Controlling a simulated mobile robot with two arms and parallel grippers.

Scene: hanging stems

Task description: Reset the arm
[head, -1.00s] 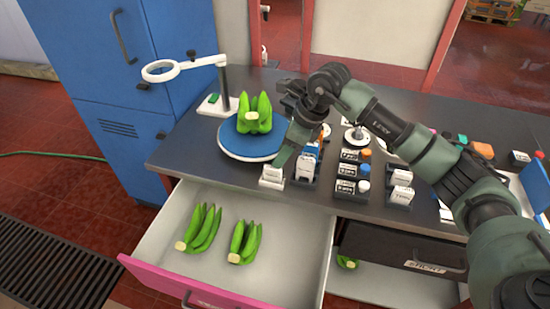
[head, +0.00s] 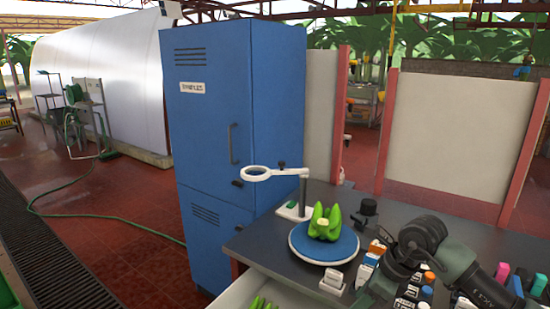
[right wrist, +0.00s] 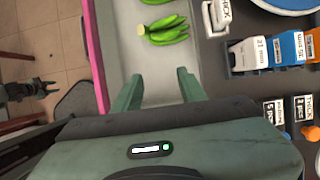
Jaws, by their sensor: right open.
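My right arm comes in from the lower right of the head view and bends over the bench; its gripper tips are hidden there. In the right wrist view my right gripper (right wrist: 159,88) is open and empty, its two green fingers apart. It points down over the pale open drawer (right wrist: 126,30). A green banana bunch (right wrist: 165,30) lies in that drawer beyond the fingers, not touched by them.
Another banana bunch (head: 325,222) sits on the blue round turntable (head: 318,250) on the dark bench. A ring magnifier (head: 270,173) stands behind it. Labelled boxes (right wrist: 250,55) crowd the bench near my right arm. A tall blue cabinet (head: 235,120) stands left of the bench.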

